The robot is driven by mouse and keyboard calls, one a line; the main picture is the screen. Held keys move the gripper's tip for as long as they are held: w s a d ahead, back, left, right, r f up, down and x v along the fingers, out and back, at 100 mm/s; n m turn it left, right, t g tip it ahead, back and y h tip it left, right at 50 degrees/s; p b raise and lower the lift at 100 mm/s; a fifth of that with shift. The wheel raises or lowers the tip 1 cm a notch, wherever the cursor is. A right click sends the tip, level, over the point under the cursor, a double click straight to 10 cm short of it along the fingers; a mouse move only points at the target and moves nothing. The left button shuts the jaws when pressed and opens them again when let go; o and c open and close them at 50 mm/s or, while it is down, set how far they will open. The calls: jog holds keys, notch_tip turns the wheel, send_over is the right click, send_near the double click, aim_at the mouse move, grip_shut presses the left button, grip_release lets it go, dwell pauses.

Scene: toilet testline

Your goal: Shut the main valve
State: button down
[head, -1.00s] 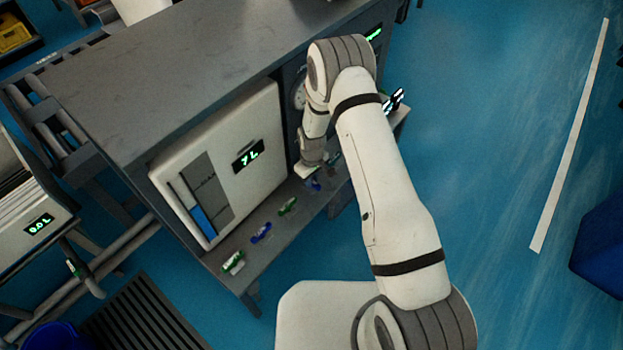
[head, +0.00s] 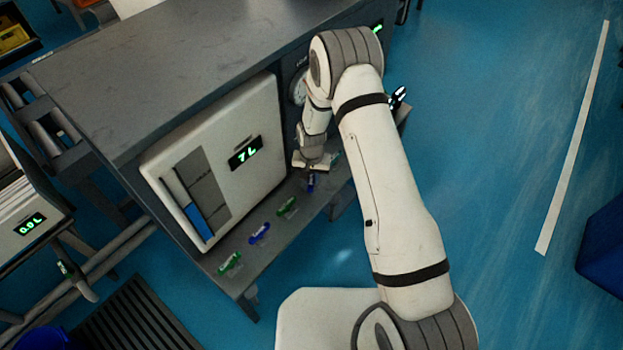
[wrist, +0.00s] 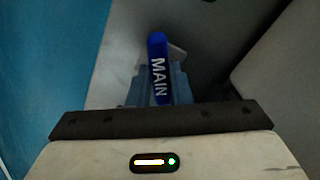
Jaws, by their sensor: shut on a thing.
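The main valve's blue handle, marked MAIN, points up and away in the wrist view (wrist: 158,68). The fingers of my gripper (wrist: 158,90) stand on both sides of it, shut on it. In the head view my gripper (head: 312,170) reaches down to the shelf at the right end of the row of valves. The blue handle (head: 311,183) sticks out below it there. The valve's body is mostly hidden by my gripper.
A white tank (head: 240,165) reading 7 L stands left of my gripper. Green (head: 287,206), blue (head: 260,233) and green (head: 230,262) handles lie along the shelf edge in front. A gauge (head: 299,88) is behind my arm.

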aim_at(311, 179)
jog(key=m+b, duration=0.1)
jog(key=m, duration=0.5)
jog(key=shift+m, duration=0.3)
dwell(0.4)
jog(key=c, duration=1.3)
grip_release()
jog(key=shift+r, duration=0.1)
notch_tip(311, 179, up, 8)
jog(key=shift+f+p, duration=0.2)
jog(key=shift+p, duration=0.4)
